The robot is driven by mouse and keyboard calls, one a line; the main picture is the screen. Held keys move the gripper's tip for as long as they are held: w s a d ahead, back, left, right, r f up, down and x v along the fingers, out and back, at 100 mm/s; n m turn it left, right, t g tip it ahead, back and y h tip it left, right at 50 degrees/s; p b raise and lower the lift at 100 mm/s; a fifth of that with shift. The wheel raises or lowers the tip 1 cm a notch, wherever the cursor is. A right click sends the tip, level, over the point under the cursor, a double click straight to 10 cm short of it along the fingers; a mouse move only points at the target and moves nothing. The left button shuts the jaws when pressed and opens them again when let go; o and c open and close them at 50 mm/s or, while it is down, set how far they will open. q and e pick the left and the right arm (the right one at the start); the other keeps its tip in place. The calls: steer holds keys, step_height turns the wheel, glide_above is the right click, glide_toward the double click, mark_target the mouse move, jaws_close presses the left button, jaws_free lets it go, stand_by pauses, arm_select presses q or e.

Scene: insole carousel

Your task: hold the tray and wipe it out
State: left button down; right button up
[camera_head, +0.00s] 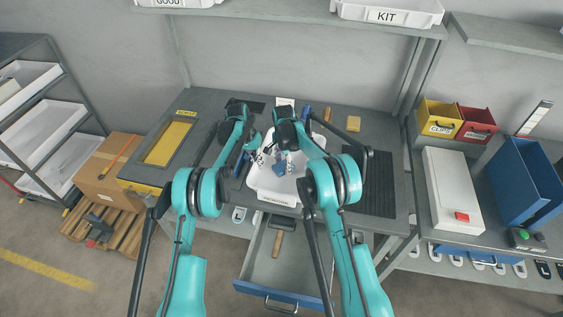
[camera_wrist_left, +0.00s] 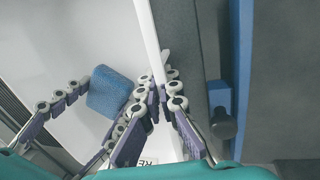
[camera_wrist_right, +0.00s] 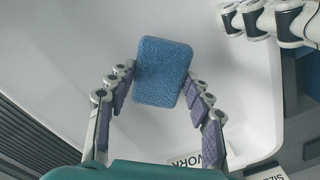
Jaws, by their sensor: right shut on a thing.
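My right gripper (camera_wrist_right: 158,78) is shut on a blue sponge (camera_wrist_right: 162,72), which is over the inside of the tray. The sponge also shows in the left wrist view (camera_wrist_left: 110,92) and in the head view (camera_head: 279,168). I cannot tell whether the sponge touches the tray floor. My arms hide part of the tray in the head view.
An open drawer (camera_head: 283,262) with a wooden-handled tool sticks out below the tray. A blue bin (camera_head: 524,182) and a white box (camera_head: 452,188) stand further right.

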steer(key=shift+w+a+r, duration=0.1)
steer(key=shift+w+a, duration=0.25)
steer(key=shift+w, duration=0.35)
steer(key=shift+w+a+f, duration=0.1)
steer(key=shift+w+a, duration=0.25)
steer(key=shift+w, duration=0.3)
steer(key=shift+w+a+r, duration=0.1)
steer(key=shift+w+a, duration=0.25)
steer(key=shift+w, duration=0.35)
steer(key=shift+s+d+f, duration=0.1)
steer(key=shift+s+d, duration=0.25)
steer(key=shift+s, duration=0.35)
steer(key=shift+s+d+f, duration=0.1)
steer(key=shift+s+d, duration=0.3)
steer(key=shift+s, duration=0.35)
steer(key=shift+s+d+f, duration=0.1)
steer(key=shift+s+d, duration=0.25)
steer(key=shift+s, duration=0.35)
arm_select(q)
steer(key=shift+a, duration=0.1)
arm_select(e)
steer(key=shift+r, duration=0.1)
steer(key=shift+r, duration=3.5)
arm_select(q)
steer(key=c, duration=1.6)
jaws_free()
steer(key=shift+c, duration=0.2)
